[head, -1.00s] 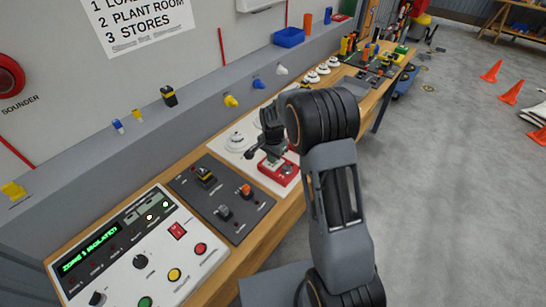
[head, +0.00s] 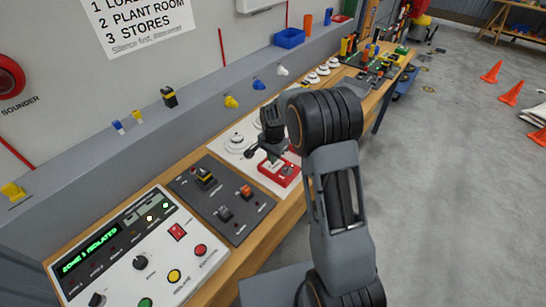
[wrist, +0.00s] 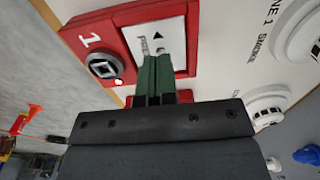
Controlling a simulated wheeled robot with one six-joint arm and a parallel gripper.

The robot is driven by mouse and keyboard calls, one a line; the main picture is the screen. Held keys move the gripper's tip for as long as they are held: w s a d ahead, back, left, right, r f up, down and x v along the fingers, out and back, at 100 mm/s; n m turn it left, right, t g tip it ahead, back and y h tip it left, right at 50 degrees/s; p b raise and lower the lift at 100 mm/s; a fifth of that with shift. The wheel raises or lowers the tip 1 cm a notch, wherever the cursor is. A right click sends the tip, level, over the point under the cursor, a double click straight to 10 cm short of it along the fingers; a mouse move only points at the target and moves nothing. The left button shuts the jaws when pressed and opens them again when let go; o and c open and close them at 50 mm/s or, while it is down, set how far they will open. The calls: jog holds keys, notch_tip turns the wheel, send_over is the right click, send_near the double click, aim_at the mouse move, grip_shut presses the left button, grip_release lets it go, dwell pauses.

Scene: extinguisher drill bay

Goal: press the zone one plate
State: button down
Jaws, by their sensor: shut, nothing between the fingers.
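The zone one plate is the white face (wrist: 172,40) marked PRESS with a black arrow, set in a red call point (wrist: 117,27) with a 1 on it. The red call point also shows on the white board in the head view (head: 278,173). My gripper (wrist: 156,58) is shut and empty. In the wrist view its green fingertips overlap the plate and hide part of its lettering. I cannot tell whether they touch it. In the head view my gripper (head: 265,155) is over the call point's upper left side.
A round key switch (wrist: 103,66) is beside the plate on the call point. White detectors (wrist: 296,28) stand on the same board. A dark switch panel (head: 222,200) and a control panel (head: 137,255), reading ZONE 1 ISOLATED, lie nearer me. Open floor is at right.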

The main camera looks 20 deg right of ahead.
notch_tip(320, 180, up, 12)
jog(key=b, duration=0.2)
jog(key=shift+f, duration=0.15)
dwell(0.8)
jog(key=n, duration=0.5)
send_over(277, 173)
jog(key=f, duration=0.2)
jog(key=s+r+n+t, duration=0.2)
jog(key=s+r+n, duration=0.1)
jog(key=s, duration=0.6)
jog(key=s+r+n+t, duration=0.2)
jog(key=s+r, duration=0.2)
jog(key=s, duration=0.5)
jog(key=shift+s+r+n+t, duration=0.2)
jog(key=shift+s+n+t, duration=0.1)
jog(key=shift+n, duration=0.1)
